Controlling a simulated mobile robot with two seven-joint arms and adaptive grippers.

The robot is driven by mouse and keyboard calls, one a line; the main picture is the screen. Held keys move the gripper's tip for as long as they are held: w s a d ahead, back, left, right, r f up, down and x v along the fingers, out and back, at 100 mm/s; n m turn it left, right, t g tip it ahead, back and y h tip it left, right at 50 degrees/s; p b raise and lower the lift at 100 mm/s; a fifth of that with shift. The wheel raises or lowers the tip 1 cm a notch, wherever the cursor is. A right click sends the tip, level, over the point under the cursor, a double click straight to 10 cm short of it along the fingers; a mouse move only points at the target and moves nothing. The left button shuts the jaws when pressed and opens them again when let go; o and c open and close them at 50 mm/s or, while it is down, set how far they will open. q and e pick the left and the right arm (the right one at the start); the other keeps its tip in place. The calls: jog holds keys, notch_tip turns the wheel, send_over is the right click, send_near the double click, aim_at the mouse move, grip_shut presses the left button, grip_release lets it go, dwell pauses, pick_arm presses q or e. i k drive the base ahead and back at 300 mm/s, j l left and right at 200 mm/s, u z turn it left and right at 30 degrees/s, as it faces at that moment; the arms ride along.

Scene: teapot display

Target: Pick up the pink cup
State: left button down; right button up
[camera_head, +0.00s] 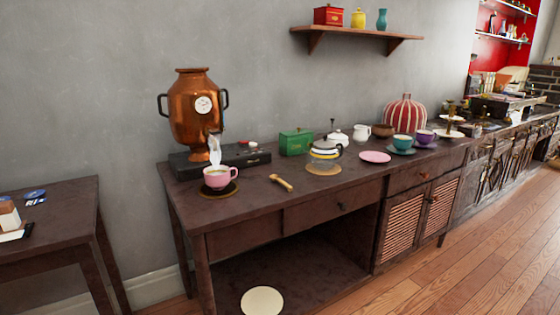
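The pink cup (220,178) stands upright on a dark round saucer (221,190) at the left end of the long wooden sideboard (262,205). It holds a brownish drink, and its handle points to the right. It is just below the spout of a large copper urn (193,122), with a white, steam-like or pale shape (215,146) between them that I cannot make out clearly. Neither of my grippers shows in the head view.
A wooden-handled tool (281,183), glass teapot (324,151), green box (296,142), pink plate (375,157), and teal (402,141) and purple (424,136) cups stand to the right. A side table (62,216) is at left. A pale disc (262,301) lies below. The front-left top is clear.

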aim_at(217, 180)
jog(key=i+l+u, duration=0.25)
jog(key=i+l, duration=0.2)
jog(key=i+l+u, duration=0.25)
jog(key=i+l, duration=0.35)
